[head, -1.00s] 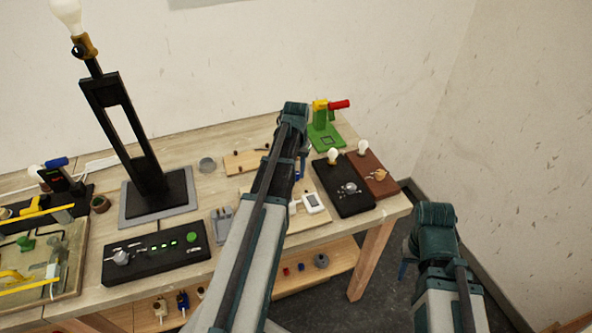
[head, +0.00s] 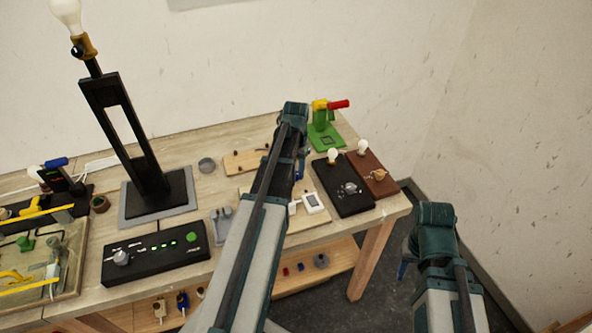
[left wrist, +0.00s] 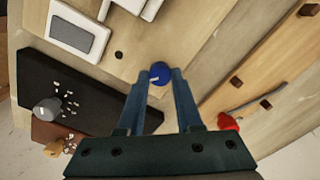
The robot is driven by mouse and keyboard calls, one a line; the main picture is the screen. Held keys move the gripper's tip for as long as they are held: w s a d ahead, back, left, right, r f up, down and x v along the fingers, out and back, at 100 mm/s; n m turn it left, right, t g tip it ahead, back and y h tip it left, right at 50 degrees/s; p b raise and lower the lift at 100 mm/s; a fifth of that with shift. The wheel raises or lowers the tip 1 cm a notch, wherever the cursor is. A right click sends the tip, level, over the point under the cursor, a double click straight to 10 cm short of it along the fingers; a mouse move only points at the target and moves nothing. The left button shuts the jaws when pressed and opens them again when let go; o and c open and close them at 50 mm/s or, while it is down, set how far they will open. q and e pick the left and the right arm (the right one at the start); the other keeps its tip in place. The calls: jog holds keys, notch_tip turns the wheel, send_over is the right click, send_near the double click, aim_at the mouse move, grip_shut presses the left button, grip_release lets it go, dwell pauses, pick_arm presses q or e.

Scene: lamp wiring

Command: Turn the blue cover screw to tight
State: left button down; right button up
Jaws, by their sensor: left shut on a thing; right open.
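The blue cover screw (left wrist: 160,73) shows in the left wrist view as a round blue head with a small light mark on it. My left gripper (left wrist: 162,82) is shut on it, with one finger on either side. In the head view my left gripper (head: 301,172) points down over the wooden board, and the arm hides the screw there. A dark hole or screw (left wrist: 118,55) is in the board beside it. My right gripper (head: 403,271) is open and empty, off the table's right front corner, with its fingers mostly hidden.
A black box with a bulb (head: 345,200) and a brown box (head: 380,186) stand right of my left gripper. A green stand with a red handle (head: 325,135) is behind. A tall black lamp (head: 150,180) and a black control panel (head: 155,253) stand left.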

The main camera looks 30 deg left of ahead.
aim_at(296, 173)
pick_arm(q)
jog(key=c, duration=0.6)
grip_release()
notch_tip(296, 173, up, 14)
jog(key=p, duration=1.3)
jog(key=shift+f+p, duration=0.1)
jog(key=shift+p, duration=0.3)
jog(key=s+d+f+m+b, duration=0.1)
jog(key=s+d, duration=0.4)
jog(key=d, duration=0.5)
jog(key=s+d+f+m+b, duration=0.1)
jog(key=s+d+f+b, duration=0.3)
jog(key=d, duration=0.6)
jog(key=s+d+f+m+y+b, duration=0.1)
jog(key=s+d+f+b, duration=0.2)
jog(key=s+d, duration=0.4)
jog(key=shift+s+d, duration=0.2)
jog(key=shift+d, duration=0.7)
jog(key=shift+s+d, duration=0.2)
jog(key=shift+d, duration=0.65)
